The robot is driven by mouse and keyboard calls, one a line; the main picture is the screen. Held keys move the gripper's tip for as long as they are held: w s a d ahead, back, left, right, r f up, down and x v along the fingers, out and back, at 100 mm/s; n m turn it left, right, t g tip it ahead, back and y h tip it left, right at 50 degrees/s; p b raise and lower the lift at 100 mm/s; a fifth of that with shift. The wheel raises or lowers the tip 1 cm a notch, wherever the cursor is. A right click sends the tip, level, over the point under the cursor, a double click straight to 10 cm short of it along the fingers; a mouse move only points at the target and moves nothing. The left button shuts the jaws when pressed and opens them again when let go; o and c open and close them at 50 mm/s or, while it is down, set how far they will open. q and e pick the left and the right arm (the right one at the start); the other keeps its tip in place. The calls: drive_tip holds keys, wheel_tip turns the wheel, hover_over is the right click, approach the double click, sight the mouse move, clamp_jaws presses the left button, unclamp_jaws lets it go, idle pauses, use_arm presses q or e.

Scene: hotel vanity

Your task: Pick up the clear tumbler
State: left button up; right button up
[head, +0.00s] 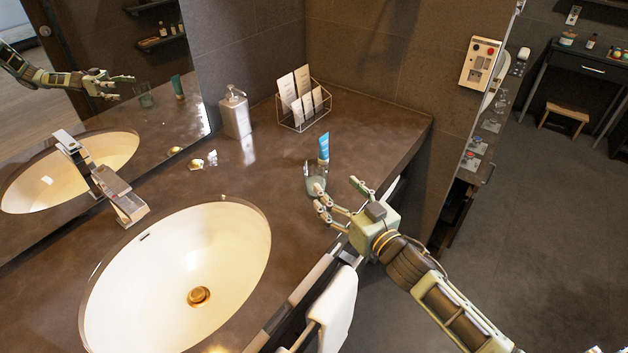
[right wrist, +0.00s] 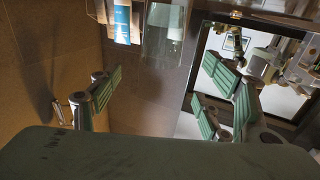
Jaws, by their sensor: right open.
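The clear tumbler (head: 314,182) stands upright on the dark counter, close to the front edge and right of the sink. In the right wrist view, a clear glass (right wrist: 165,38) shows at the top, upper part between the finger directions. My right gripper (head: 338,194) is open and empty, its fingers spread toward the tumbler. The tumbler appears just beyond the fingertips; whether a finger touches it I cannot tell. The open fingers also show in the wrist view (right wrist: 163,80). My left gripper is not in view.
A blue tube (head: 323,148) stands just behind the tumbler. A wire rack with cards (head: 303,104) and a soap dispenser (head: 235,112) stand farther back. The sink (head: 180,265) and faucet (head: 119,195) are at left. A white towel (head: 334,310) hangs below the front edge. The mirror reflects my arm.

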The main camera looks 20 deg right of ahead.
sight(316, 180)
drive_tip(key=f, duration=0.4)
drive_tip(key=shift+w+a, duration=0.15)
drive_tip(key=shift+w, duration=0.15)
drive_tip(key=shift+w+a+f, duration=0.1)
drive_tip(key=shift+w, duration=0.5)
drive_tip(key=shift+x, duration=0.85)
drive_tip(key=x, duration=0.3)
drive_tip(key=shift+w+a+p, duration=0.1)
drive_tip(key=shift+w+p, duration=0.2)
drive_tip(key=shift+p, duration=0.05)
drive_tip(key=shift+w, duration=0.2)
drive_tip(key=c, duration=1.4)
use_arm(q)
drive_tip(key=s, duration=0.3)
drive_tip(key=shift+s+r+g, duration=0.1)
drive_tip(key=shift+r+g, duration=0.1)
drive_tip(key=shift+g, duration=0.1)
use_arm(e)
drive_tip(key=shift+c, duration=0.4)
